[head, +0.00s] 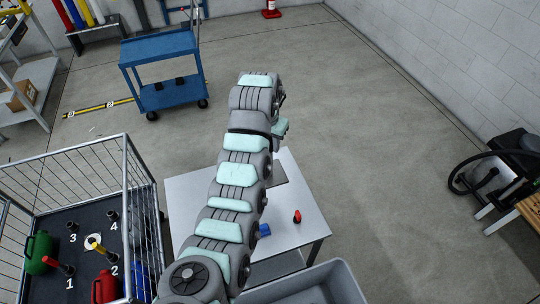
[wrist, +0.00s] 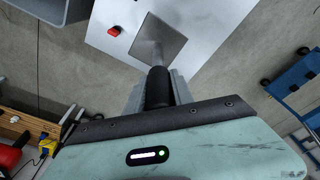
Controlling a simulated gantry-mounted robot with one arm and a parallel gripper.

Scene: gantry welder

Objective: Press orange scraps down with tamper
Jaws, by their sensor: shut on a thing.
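The tamper has a black handle (wrist: 158,88) and a flat grey square plate (wrist: 158,40). My gripper (wrist: 157,95) is shut on the handle, with a grey finger on each side. The plate points away from the gripper, over or against the white table (wrist: 208,20); I cannot tell whether it touches. In the head view my arm hides the gripper and most of the tamper; a grey flat patch beside the arm looks like its plate (head: 280,174). I see no orange scraps in either view.
A red item (head: 297,216) and a blue item (head: 264,230) lie on the white table (head: 310,225). A grey bin (head: 345,284) stands at its front. A wire cage cart (head: 125,150) is at left, a blue trolley (head: 160,45) behind.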

